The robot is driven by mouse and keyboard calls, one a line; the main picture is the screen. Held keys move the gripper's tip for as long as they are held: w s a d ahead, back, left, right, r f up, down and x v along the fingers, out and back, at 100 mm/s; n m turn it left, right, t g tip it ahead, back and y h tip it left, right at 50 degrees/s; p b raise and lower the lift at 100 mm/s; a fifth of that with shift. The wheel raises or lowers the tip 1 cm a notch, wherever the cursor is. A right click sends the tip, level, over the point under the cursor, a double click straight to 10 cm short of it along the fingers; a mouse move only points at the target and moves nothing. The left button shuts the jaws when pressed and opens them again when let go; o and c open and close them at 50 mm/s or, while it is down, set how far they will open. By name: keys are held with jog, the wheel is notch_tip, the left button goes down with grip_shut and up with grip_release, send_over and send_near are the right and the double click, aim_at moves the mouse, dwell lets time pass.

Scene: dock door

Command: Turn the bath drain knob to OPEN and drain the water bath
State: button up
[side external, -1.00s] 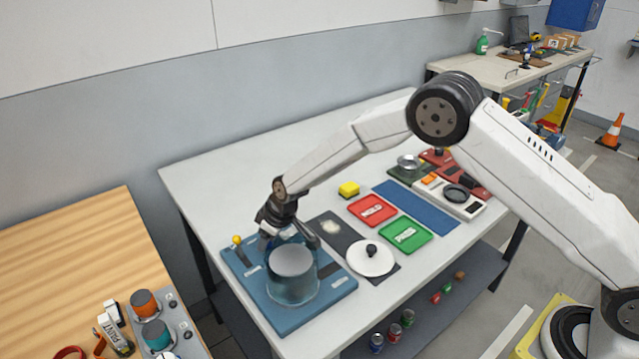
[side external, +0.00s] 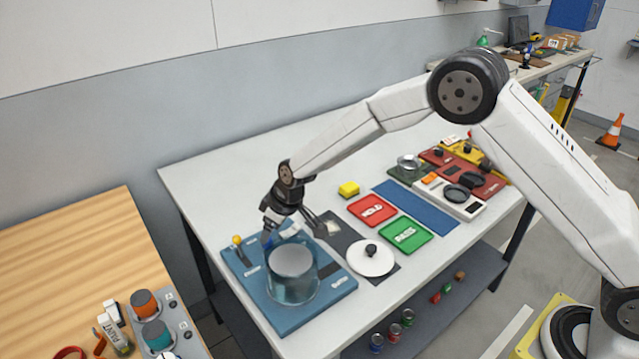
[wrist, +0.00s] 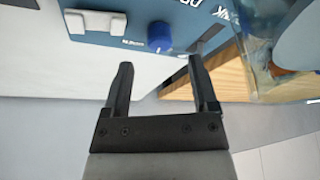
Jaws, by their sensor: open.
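The water bath is a clear round vessel (side external: 308,285) with a grey-topped cylinder inside, on a blue base plate (side external: 335,288). A blue knob (wrist: 160,36) shows in the wrist view on the blue panel, ahead of my gripper and roughly between its fingers, not touching them. My gripper (wrist: 160,64) is open and empty. In the side view my gripper (side external: 294,230) hangs over the back of the base plate, behind the vessel. There a small blue patch shows by its left finger; I cannot tell if it is the knob. The knob's label is unreadable.
A yellow-tipped lever (side external: 238,242) stands at the base's left corner. The table's back left is clear.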

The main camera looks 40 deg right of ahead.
jog(key=shift+v, duration=1.8)
jog(key=shift+d, duration=0.1)
jog(key=shift+w+d+n+g+y, duration=0.2)
jog(key=shift+n+g+y, duration=0.15)
jog(key=shift+n, duration=0.75)
jog(key=shift+w+d+n+g+y, duration=0.25)
jog(key=shift+n+y, duration=0.1)
jog(key=shift+n, duration=0.75)
jog(key=shift+a, duration=0.1)
jog(key=shift+x, duration=3.9)
grip_shut()
